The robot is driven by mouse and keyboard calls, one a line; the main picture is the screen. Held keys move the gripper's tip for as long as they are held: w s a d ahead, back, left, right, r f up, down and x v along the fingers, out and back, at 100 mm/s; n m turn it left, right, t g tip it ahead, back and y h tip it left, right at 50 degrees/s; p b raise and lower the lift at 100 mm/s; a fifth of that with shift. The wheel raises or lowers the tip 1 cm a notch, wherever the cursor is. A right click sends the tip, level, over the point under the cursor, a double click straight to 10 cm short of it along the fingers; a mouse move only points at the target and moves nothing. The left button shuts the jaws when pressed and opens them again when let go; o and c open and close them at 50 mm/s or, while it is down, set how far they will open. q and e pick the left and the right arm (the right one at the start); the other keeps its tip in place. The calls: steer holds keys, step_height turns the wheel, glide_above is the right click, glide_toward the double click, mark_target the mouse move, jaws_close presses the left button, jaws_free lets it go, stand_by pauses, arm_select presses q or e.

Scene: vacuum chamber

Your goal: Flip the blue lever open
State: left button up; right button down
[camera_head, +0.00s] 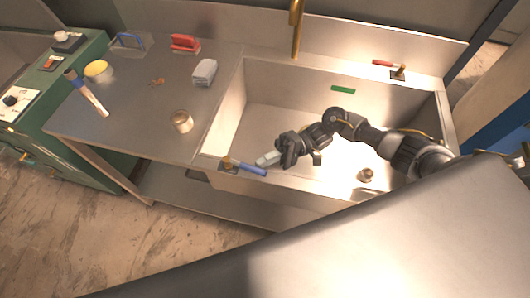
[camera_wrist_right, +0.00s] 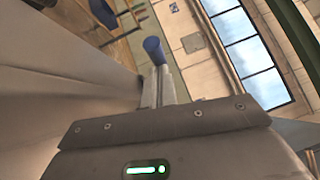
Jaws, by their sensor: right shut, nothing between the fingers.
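The blue lever (camera_head: 253,169) is on a brass valve (camera_head: 228,163) at the sink's near left corner, in the head view. Its handle points right along the near rim. My right gripper (camera_head: 263,160) reaches over the basin from the right, with its fingertips close to the handle on the basin side. The gripper is shut and empty. In the right wrist view the rounded blue end of the lever (camera_wrist_right: 152,45) shows just past the closed fingers (camera_wrist_right: 160,86). I cannot tell whether they touch. My left gripper is out of view.
The steel sink (camera_head: 232,105) has a brass faucet (camera_head: 296,30) at the back and a red lever (camera_head: 384,63) at the far right. A green block (camera_head: 343,89) is near its back wall.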

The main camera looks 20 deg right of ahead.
steer(key=w+b+v, duration=0.1)
steer(key=b+v, duration=0.7)
steer(key=v, duration=0.5)
steer(key=shift+a+f, duration=0.1)
